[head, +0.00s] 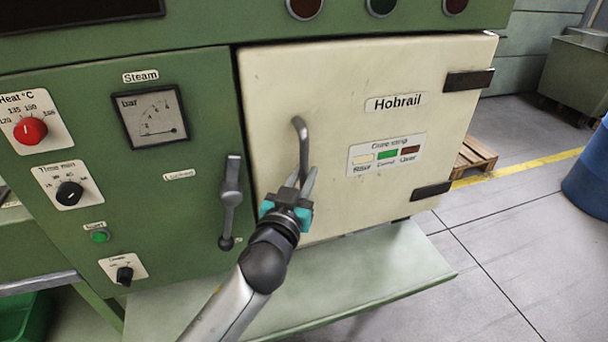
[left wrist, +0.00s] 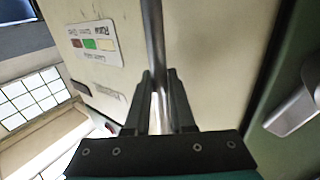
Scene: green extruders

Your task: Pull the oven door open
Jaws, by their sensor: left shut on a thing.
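The cream oven door (head: 350,100), labelled Hobrail, is set in a green machine, with dark hinges on its right side. It looks shut or nearly so; I cannot tell if it is slightly ajar. Its grey bar handle (head: 300,135) stands upright near the door's left edge. My left gripper (head: 302,180) is shut on the lower part of the handle. In the left wrist view the handle (left wrist: 154,40) runs between the two fingers (left wrist: 160,85). My right gripper is in neither view.
A latch lever (head: 231,195) hangs down on the green panel left of the door. A green shelf (head: 400,265) juts out below the door. A blue drum (head: 590,175) and a wooden pallet (head: 472,155) stand at the right. Grey floor (head: 500,240) is open right of the machine.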

